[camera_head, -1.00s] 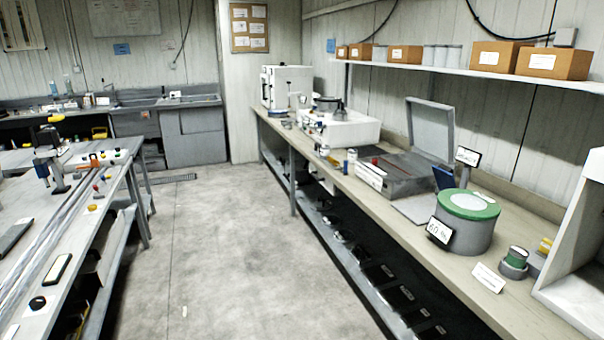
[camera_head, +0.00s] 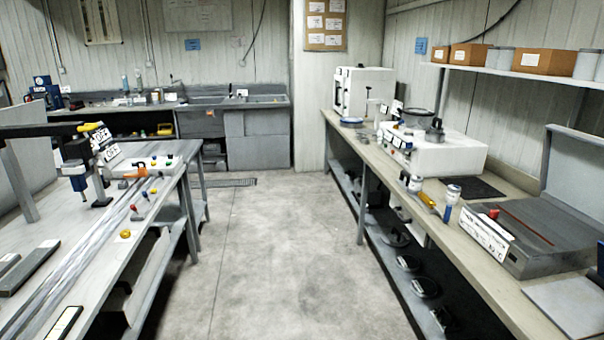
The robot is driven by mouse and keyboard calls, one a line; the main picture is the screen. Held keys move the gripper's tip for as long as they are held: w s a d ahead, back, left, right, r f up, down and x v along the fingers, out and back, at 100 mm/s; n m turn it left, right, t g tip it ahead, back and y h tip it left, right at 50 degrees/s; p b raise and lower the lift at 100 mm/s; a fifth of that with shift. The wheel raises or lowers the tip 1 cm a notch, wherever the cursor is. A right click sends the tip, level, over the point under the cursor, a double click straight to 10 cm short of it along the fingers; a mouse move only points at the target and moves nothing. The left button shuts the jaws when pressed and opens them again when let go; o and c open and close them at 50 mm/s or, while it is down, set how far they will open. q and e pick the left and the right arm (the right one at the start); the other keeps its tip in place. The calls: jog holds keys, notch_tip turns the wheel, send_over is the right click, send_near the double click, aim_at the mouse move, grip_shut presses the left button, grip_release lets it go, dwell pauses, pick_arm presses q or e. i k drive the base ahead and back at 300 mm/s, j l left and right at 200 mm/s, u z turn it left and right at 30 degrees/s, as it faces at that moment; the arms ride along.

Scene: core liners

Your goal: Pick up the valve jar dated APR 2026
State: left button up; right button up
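No jar with a readable APR 2026 date shows in the head view. Small containers stand on the right bench, among them a small white-lidded jar (camera_head: 453,190) and another small jar (camera_head: 415,184) near its front edge; any dates on them are too small to read. Neither of my grippers is in view.
The right bench (camera_head: 547,317) carries a grey open-lidded box (camera_head: 540,235), a white basin unit (camera_head: 450,155) and a white cabinet (camera_head: 363,92). A left table (camera_head: 60,275) holds rods and a clamp stand. The concrete floor (camera_head: 265,255) between them is clear.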

aim_at(417, 181)
jog(key=i+z, duration=0.15)
jog(key=i, duration=0.3)
jog(key=i+j+z, duration=0.1)
jog(key=i, duration=0.4)
jog(key=i+j+z, duration=0.15)
jog(key=i, duration=0.3)
jog(key=i+z, duration=0.4)
jog(key=i+j+z, duration=0.15)
jog(key=z, duration=0.3)
jog(key=i+j+z, duration=0.55)
jog(key=z, duration=0.25)
jog(key=i+j+z, duration=0.15)
jog(key=j+z, duration=0.3)
